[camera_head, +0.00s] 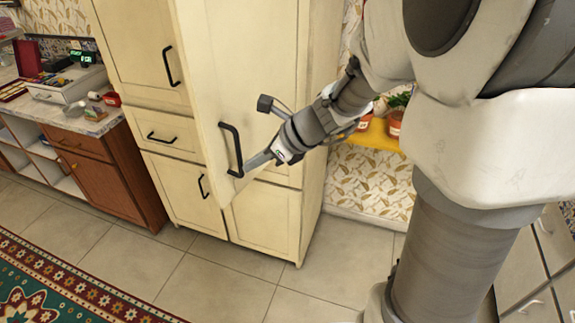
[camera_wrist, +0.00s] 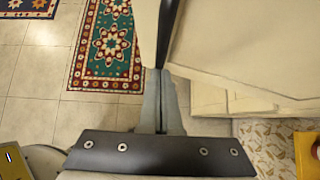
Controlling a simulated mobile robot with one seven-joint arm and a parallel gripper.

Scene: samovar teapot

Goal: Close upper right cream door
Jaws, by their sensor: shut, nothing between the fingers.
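The upper right cream door (camera_head: 255,75) of the tall cabinet stands ajar, its free left edge swung out from the cabinet front. Its black bar handle (camera_head: 232,150) is near that edge, low on the door. My gripper (camera_head: 238,182) is at the door's face by the lower end of the handle, with its fingers together. In the wrist view, the shut fingers (camera_wrist: 161,72) point at the lower end of the black handle (camera_wrist: 166,30), with cream door surface (camera_wrist: 240,45) at the right. I cannot tell whether the fingers touch the handle or door.
The upper left cream door (camera_head: 140,50) looks closed, with a cream drawer (camera_head: 165,137) below it. A wooden counter unit (camera_head: 110,165) stands at the left. A patterned rug (camera_head: 60,285) lies on the tiled floor. A yellow shelf (camera_head: 378,137) with potted plants is behind my arm.

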